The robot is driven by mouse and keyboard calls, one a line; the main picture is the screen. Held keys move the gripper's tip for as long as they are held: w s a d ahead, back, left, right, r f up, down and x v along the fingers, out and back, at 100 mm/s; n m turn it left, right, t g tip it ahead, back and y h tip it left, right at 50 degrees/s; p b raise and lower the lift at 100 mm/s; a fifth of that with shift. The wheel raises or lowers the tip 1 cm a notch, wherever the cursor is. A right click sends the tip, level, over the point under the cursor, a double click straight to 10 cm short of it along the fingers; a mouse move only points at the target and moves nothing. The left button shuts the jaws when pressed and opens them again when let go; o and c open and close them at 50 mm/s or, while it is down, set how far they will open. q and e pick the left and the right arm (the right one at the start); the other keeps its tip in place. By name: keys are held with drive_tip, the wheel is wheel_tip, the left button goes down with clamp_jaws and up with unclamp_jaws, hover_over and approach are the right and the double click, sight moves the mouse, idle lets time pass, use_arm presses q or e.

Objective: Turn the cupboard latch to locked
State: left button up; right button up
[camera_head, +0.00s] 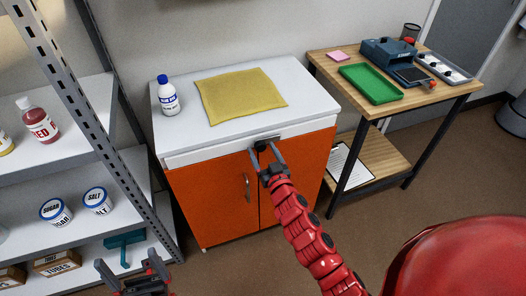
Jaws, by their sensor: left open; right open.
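The orange cupboard (213,203) stands in the middle under a white top. Its dark latch (265,139) is at the top of the doors, near the seam between them. My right gripper (264,152) is open right at the latch, with its fingers to either side of a dark part there. I cannot tell whether the fingers touch it. The gripper partly hides the latch, so its turned position cannot be read. My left gripper (126,262) is open and empty at the lower left, well away from the cupboard.
A yellow cloth (240,94) and a white bottle (168,96) are on the cupboard top. A metal shelf rack (90,95) with jars stands at the left. A wooden table (337,84) with a green tray (371,84) stands at the right. A door handle (246,187) sticks out.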

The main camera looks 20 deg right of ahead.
clamp_jaws()
idle(1.4)
